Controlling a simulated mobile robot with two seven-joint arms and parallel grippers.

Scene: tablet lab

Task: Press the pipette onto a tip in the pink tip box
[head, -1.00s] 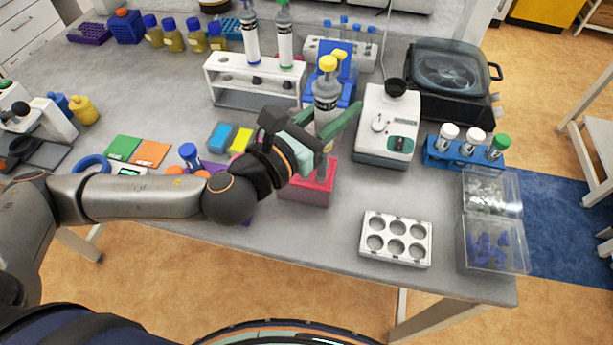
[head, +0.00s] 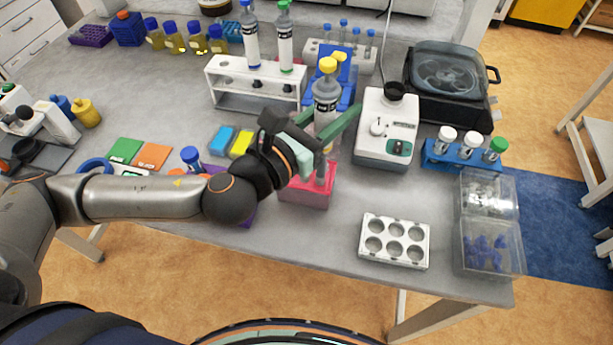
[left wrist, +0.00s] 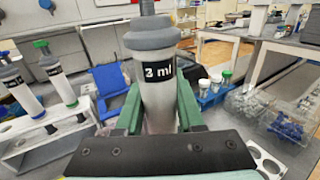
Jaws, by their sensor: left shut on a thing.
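My left gripper (head: 325,138) is shut on the pipette (head: 326,98), which has a grey-white body and a yellow top. The pipette stands about upright in its green fingers. The left wrist view shows the pipette (left wrist: 160,72) close up with a "3 ml" label, between the fingers of the gripper (left wrist: 155,112). The pink tip box (head: 304,193) is on the table directly below the gripper. The pipette's lower end is mostly hidden by the gripper, so I cannot tell whether it touches a tip. My right gripper is not in view.
A white rack (head: 255,97) with two more pipettes stands behind left. A white device (head: 386,140) and a blue tube rack (head: 463,158) stand to the right. A white six-well plate (head: 394,241) and a clear box (head: 490,253) are near the front edge.

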